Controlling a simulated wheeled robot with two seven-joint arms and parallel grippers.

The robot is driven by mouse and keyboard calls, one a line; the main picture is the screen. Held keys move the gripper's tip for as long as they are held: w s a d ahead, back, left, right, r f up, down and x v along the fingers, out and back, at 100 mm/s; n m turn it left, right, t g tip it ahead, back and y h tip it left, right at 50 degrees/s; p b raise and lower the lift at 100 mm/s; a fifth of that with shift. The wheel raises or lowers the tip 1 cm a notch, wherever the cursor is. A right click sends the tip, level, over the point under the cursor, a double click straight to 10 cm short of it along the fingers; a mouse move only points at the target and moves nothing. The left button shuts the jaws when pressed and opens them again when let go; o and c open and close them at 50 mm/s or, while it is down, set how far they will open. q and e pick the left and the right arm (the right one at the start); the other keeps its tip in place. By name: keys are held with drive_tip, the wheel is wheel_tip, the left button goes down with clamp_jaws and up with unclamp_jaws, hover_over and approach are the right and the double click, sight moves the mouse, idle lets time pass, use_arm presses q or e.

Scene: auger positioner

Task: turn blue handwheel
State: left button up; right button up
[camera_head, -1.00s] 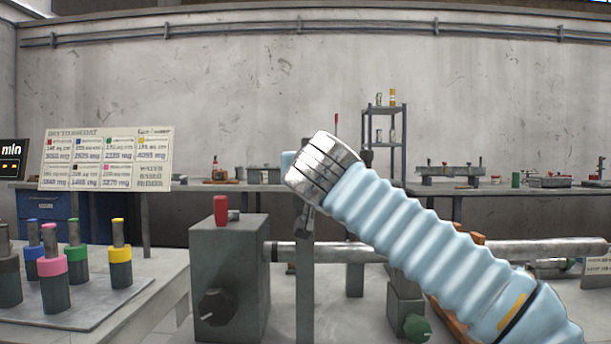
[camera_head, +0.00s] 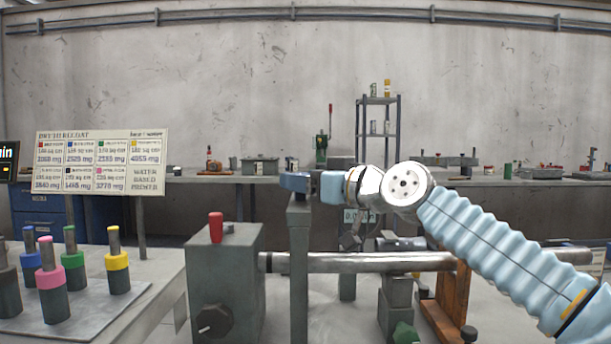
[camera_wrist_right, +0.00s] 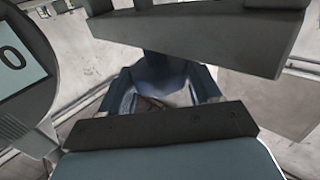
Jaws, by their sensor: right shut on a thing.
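The blue handwheel (camera_head: 293,182) sits on top of a grey upright post (camera_head: 299,250) in the head view. My right gripper (camera_head: 313,186) reaches it from the right and is shut on it. In the right wrist view the blue handwheel (camera_wrist_right: 163,75) shows its rim and spokes between the dark fingers of the right gripper (camera_wrist_right: 172,88). The fingers hide part of the wheel. My left gripper is in neither view.
A grey box (camera_head: 225,275) with a red knob (camera_head: 216,227) and a horizontal metal tube (camera_head: 350,262) stand near the post. Colour-banded cylinders stand on a plate (camera_head: 85,312) at left. A round readout (camera_wrist_right: 20,65) is close to the gripper in the wrist view.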

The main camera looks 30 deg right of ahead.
drive_tip(key=shift+f+y, duration=0.1)
drive_tip(key=shift+y, duration=0.2)
drive_tip(key=o, duration=1)
drive_tip(key=b+v, duration=0.1)
drive_tip(key=v, duration=1.2)
drive_tip(key=shift+s+d+b, duration=0.15)
drive_tip(key=shift+s+b, duration=0.2)
